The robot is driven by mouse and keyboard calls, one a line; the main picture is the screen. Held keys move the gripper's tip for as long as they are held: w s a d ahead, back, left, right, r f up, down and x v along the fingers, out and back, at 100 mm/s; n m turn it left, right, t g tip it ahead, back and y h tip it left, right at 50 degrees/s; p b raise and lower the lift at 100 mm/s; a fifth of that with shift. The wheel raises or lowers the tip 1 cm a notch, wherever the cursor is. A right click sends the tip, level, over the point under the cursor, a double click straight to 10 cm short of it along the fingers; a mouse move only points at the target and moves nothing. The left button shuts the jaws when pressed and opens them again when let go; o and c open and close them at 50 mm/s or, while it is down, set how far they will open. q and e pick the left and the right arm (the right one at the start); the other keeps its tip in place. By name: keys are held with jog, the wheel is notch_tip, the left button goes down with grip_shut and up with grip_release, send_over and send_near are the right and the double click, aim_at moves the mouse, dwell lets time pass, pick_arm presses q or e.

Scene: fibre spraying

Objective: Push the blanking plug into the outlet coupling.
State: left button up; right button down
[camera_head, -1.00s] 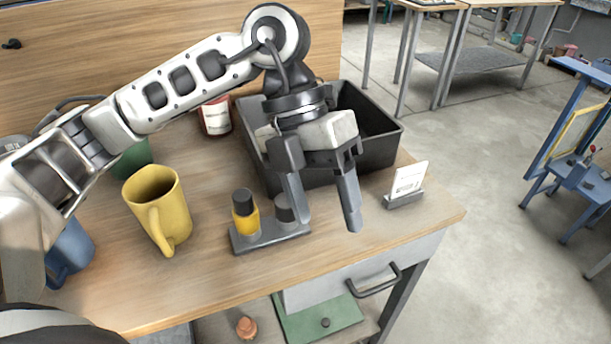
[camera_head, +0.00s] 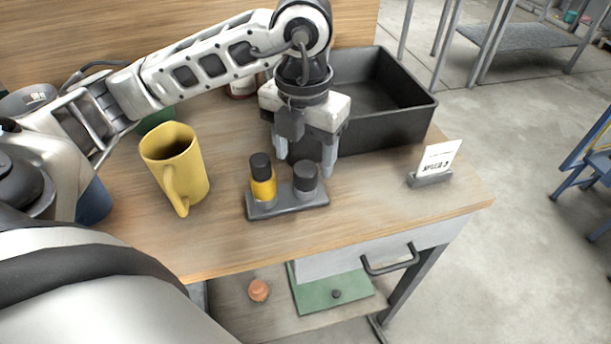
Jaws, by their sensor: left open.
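A small grey holder (camera_head: 288,208) stands on the wooden table near its front. It bears two short upright pieces: a yellow one with a black top (camera_head: 262,180) and a grey one with a dark top (camera_head: 306,179). I cannot tell for sure which piece is the blanking plug or the outlet coupling. My left gripper (camera_head: 306,160) points down, open and empty, just behind the grey piece, with its fingers apart. I cannot tell whether a finger touches anything. My right gripper is out of view.
A black open bin (camera_head: 395,128) stands behind the gripper. A yellow mug (camera_head: 176,165) is left of the holder, and a sign (camera_head: 438,160) stands at the right. The table front is clear. On a lower shelf are a green plate (camera_head: 325,290) and an orange-brown piece (camera_head: 259,290).

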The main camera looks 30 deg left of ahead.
aim_at(305, 170)
pick_arm(q)
notch_tip(305, 170, down, 5)
jog(key=shift+w+a+f+p, duration=0.1)
jog(key=shift+w+p, duration=0.05)
jog(key=shift+p, duration=0.25)
jog(key=c, duration=1.1)
jog(key=shift+r, duration=0.2)
